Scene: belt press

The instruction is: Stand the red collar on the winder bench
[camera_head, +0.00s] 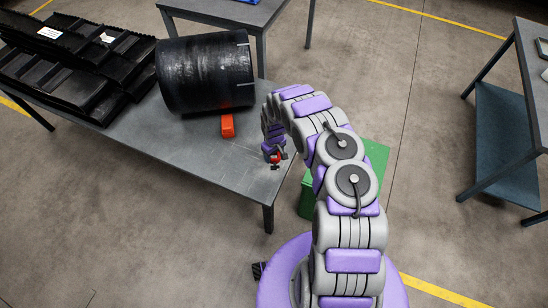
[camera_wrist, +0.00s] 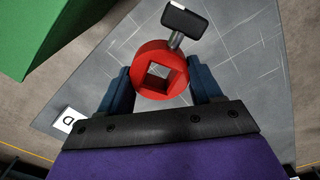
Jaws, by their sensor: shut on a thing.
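The red collar (camera_wrist: 143,58) is a thick ring with a square hole, and a metal stem with a black knob (camera_wrist: 184,18) sticks out at its upper right. My gripper (camera_wrist: 162,76) is shut on it, with one blue finger on each side. In the head view a small red part of the collar (camera_head: 276,158) shows at my gripper (camera_head: 275,154), over the near right corner of the grey bench (camera_head: 185,155). I cannot tell whether the collar touches the bench top. No label in view names the winder bench.
A large black drum (camera_head: 205,75) lies on the bench, with an orange-red block (camera_head: 227,125) in front of it. A green box (camera_head: 376,158) stands beside the bench. Another table (camera_head: 535,75) is at right.

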